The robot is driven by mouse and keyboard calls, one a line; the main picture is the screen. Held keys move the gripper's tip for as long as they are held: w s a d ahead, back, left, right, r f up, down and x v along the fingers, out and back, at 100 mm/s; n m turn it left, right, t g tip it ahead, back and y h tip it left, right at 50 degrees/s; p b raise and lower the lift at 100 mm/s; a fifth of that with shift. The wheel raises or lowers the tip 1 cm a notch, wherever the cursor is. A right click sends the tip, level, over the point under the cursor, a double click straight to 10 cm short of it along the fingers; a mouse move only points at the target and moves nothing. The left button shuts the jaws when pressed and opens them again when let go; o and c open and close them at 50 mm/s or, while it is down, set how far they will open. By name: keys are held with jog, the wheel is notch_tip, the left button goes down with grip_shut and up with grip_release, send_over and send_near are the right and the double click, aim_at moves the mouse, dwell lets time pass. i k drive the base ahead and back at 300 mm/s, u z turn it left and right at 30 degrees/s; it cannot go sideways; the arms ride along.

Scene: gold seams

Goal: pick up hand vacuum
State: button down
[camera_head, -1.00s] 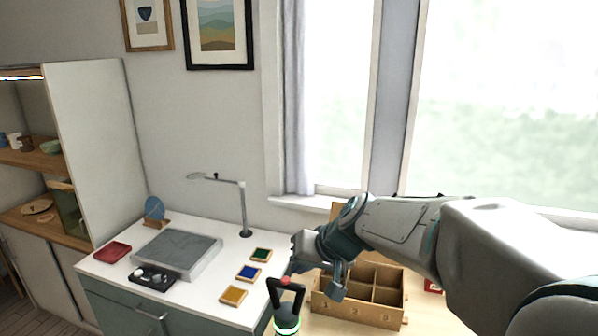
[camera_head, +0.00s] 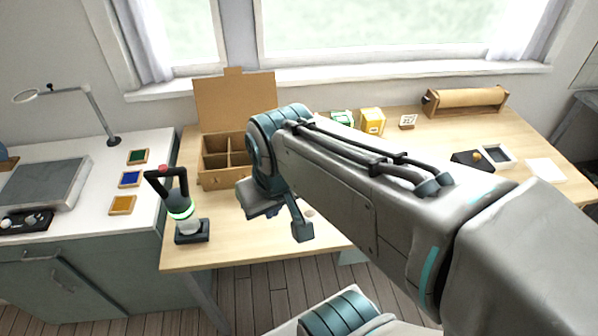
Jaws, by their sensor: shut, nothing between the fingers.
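The hand vacuum (camera_head: 179,204) stands upright on its dark base (camera_head: 192,232) at the left front of the wooden table. It has a black loop handle with a red button on top, a teal body and a glowing green-white ring. My gripper (camera_head: 302,232) is to the right of the vacuum, apart from it, over the table's front part. Its fingers are shut and empty, pointing down. My arm reaches in from the lower right and hides part of the table.
A wooden compartment box (camera_head: 222,150) with a raised lid stands behind the vacuum. A white-topped cabinet (camera_head: 90,205) with coloured square trays adjoins on the left. A yellow box (camera_head: 372,121) and a paper roll (camera_head: 466,100) stand at the back right of the table (camera_head: 232,250).

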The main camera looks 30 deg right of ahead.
aim_at(178, 201)
jog(key=u, duration=3.15)
jog(key=k, duration=1)
jog(key=z, duration=1)
jog(key=i, duration=0.5)
jog(key=u, duration=0.05)
